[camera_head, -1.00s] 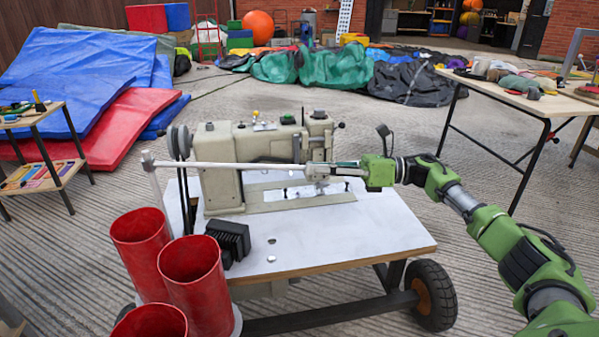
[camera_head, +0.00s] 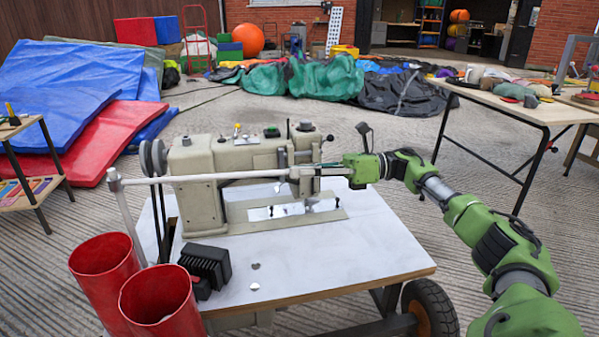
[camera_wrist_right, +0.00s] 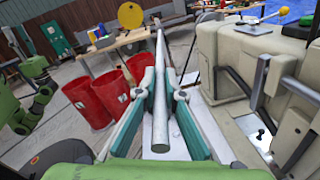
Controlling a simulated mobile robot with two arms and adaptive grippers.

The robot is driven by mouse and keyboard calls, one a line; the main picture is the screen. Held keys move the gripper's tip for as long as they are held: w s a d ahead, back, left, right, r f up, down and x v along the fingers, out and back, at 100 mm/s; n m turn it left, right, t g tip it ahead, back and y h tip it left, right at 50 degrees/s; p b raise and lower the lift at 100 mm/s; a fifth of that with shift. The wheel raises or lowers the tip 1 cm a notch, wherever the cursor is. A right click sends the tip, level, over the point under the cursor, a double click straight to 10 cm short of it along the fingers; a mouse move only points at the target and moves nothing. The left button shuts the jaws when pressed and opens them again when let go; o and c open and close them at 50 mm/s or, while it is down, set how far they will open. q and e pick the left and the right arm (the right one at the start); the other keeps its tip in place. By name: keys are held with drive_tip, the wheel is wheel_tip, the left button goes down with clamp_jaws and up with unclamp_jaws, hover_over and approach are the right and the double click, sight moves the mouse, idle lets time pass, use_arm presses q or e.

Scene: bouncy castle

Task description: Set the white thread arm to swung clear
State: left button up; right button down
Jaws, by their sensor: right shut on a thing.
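The white thread arm (camera_head: 225,176) is a long pale rod. It runs from the top of a post at the left of the table, across the front of the beige sewing machine (camera_head: 203,208), to the machine's needle end. My right gripper (camera_head: 318,170) is shut on the rod near its free end. In the right wrist view the rod (camera_wrist_right: 161,95) lies between the two green fingers of my right gripper (camera_wrist_right: 160,88), its round end facing the camera. The fingers partly hide its sides. My left gripper cannot be made out.
Red bins (camera_head: 104,268) stand by the table's front left corner. A black ribbed block (camera_head: 206,263) lies on the white tabletop (camera_head: 330,253), whose front is mostly bare. A cluttered side table (camera_head: 540,110) stands at the right. Blue mats (camera_head: 55,120) lie back left.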

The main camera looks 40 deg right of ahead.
drive_tip(key=c, duration=2.1)
unclamp_jaws()
drive_tip(key=shift+c, duration=0.2)
drive_tip(key=v, duration=1.2)
